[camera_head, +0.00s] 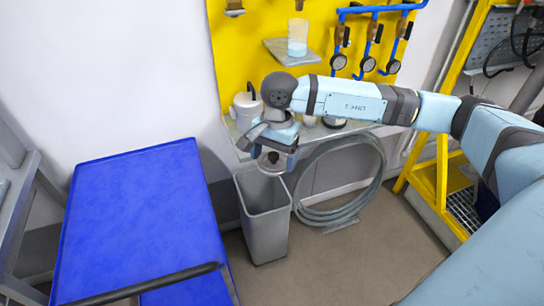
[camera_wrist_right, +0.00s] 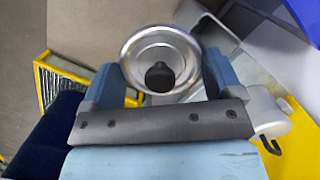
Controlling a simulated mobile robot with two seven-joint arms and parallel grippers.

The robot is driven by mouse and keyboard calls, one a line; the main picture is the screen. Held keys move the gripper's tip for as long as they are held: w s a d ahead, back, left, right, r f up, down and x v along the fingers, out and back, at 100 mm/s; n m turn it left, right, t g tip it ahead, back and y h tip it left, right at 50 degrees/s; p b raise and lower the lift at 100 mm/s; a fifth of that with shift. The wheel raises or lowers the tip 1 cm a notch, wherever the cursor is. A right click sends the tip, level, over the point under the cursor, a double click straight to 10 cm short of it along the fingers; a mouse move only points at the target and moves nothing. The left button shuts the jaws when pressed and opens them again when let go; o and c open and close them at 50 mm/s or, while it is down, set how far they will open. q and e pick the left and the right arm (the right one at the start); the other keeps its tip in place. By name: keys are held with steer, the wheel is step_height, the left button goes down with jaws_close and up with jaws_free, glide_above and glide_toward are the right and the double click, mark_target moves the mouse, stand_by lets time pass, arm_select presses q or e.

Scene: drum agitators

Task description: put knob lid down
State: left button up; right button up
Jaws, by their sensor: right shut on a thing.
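The knob lid (camera_wrist_right: 160,50) is a round silvery disc with a dark knob at its centre. In the right wrist view it sits between the two blue fingers of my right gripper (camera_wrist_right: 163,78), which is shut on it. In the head view the lid (camera_head: 271,163) shows partly below my right gripper (camera_head: 275,150), above the rear rim of the grey bin and in front of the shelf edge. The exact finger contact is hard to make out. My left gripper is not in view.
A grey open bin (camera_head: 265,222) stands on the floor below the gripper. A metal shelf (camera_head: 310,134) carries a white canister (camera_head: 247,107) close to my wrist. A blue cart (camera_head: 135,215) is at left.

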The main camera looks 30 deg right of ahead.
steer(key=w+d+f+m+t+h+b, duration=0.1)
steer(key=d+f+m+b, duration=0.35)
steer(key=m+b, duration=0.7)
steer(key=d+f+m+t+h+b, duration=0.1)
steer(key=d+f+m+t+b, duration=0.3)
steer(key=m+b, duration=0.8)
steer(key=w+d+m+g, duration=0.1)
steer(key=w, duration=0.5)
steer(key=w+d+m, duration=0.1)
steer(key=w+d, duration=0.1)
steer(key=w, duration=0.4)
steer(key=w+d+m+g+b, duration=0.1)
steer(key=w+d, duration=0.1)
steer(key=w, duration=0.5)
steer(key=shift+d+r+g, duration=0.1)
steer(key=shift+d+g, duration=0.15)
steer(key=shift+g, duration=0.05)
steer(key=shift+f, duration=0.55)
step_height(320, 180, down, 5)
steer(key=shift+w+r+b, duration=0.15)
steer(key=shift+r+b, duration=0.05)
steer(key=shift+b, duration=1.05)
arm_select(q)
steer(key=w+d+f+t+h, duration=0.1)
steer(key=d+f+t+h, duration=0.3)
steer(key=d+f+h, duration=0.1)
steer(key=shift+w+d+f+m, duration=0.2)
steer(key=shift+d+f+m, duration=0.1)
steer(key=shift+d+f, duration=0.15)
